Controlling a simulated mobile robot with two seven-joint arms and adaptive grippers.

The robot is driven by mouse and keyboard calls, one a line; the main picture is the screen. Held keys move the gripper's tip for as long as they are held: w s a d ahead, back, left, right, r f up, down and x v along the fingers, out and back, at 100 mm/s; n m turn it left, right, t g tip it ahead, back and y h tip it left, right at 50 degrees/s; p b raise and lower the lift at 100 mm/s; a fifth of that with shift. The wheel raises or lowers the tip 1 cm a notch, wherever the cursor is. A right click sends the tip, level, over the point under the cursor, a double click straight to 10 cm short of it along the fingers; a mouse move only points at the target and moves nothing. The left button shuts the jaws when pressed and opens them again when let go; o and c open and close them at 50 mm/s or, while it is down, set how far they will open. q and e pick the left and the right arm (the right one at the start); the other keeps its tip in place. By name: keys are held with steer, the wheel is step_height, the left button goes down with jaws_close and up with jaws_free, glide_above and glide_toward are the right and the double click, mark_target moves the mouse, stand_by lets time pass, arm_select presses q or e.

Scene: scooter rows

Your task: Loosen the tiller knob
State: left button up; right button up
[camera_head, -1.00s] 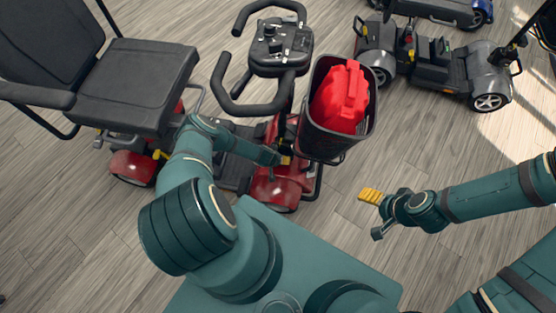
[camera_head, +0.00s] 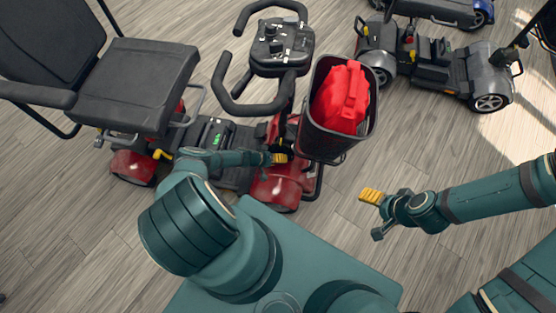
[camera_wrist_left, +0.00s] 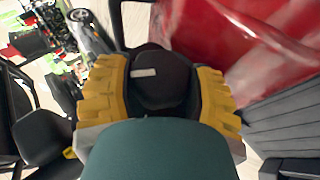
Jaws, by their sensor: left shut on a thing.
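The tiller knob (camera_wrist_left: 163,80) is a round black knob with a small pale mark, seen in the left wrist view. My left gripper (camera_wrist_left: 165,95) has its yellow ridged pads on both sides of the knob, shut on it. In the head view my left gripper (camera_head: 279,158) is low at the front of the red scooter (camera_head: 277,188), below the tiller (camera_head: 281,48) with its black looped handlebars. The knob is hidden there. My right gripper (camera_head: 372,197) is out over the floor to the right, away from the scooter; its finger gap cannot be made out.
A black basket (camera_head: 322,141) holding a red container (camera_head: 343,97) hangs just right of the tiller. The black seat (camera_head: 135,85) is at left. A grey scooter (camera_head: 430,65) stands at the back right. Floor (camera_head: 400,150) between is clear.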

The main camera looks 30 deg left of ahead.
arm_select(q)
steer(key=shift+h, duration=0.3)
steer(key=o, duration=1.2)
steer(key=shift+s+a+r, duration=0.1)
steer(key=v, duration=1.1)
steer(key=shift+s+a+r, duration=0.15)
steer(key=shift+s+a, duration=0.05)
steer(key=shift+s, duration=0.15)
